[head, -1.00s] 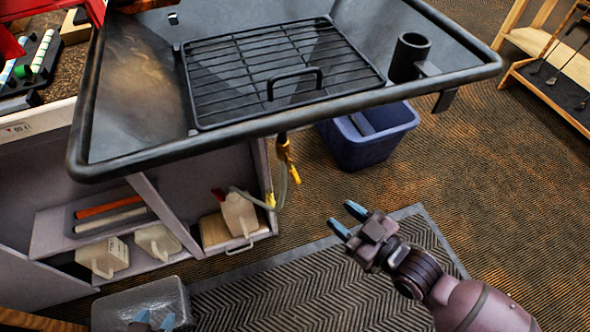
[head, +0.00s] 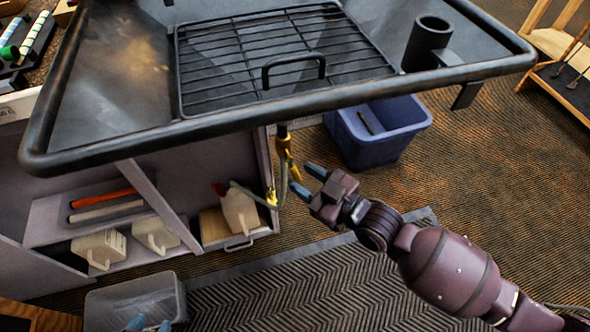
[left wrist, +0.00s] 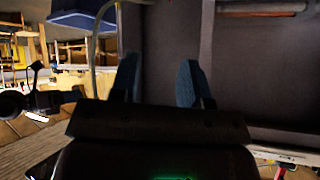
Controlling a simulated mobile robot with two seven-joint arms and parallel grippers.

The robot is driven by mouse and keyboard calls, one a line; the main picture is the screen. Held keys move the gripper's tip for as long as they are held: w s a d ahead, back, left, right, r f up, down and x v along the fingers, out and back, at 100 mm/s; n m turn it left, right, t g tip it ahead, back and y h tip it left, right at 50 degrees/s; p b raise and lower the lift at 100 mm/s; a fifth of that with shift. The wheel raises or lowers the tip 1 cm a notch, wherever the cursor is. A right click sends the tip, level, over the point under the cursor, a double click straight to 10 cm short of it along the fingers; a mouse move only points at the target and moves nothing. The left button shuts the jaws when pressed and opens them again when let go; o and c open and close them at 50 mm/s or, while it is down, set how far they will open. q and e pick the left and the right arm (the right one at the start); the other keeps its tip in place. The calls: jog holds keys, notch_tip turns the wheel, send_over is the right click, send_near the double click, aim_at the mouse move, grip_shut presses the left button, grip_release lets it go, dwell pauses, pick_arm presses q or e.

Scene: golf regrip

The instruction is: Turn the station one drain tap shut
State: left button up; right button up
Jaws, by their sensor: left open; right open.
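The brass drain tap (head: 284,148) hangs below the front edge of the black tray, with a yellow handle (head: 295,172) slanting down from it. A hose (head: 282,185) runs down beside the tap. My right gripper (head: 307,180) is open, its blue fingertips pointing left just right of the yellow handle. I cannot tell whether a fingertip touches the handle. My left gripper (head: 149,325) is open at the bottom edge, over a clear bin, far from the tap. In the left wrist view its two blue fingers (left wrist: 160,82) stand apart with nothing between them.
The black tray (head: 90,155) with its wire grate (head: 225,85) overhangs the tap. Below are a grey cabinet (head: 175,205), a jug (head: 240,212) and white containers. A blue bin (head: 380,150) stands behind my right gripper. A clear bin (head: 110,305) is at lower left.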

jog(key=shift+x, duration=1.45)
grip_shut()
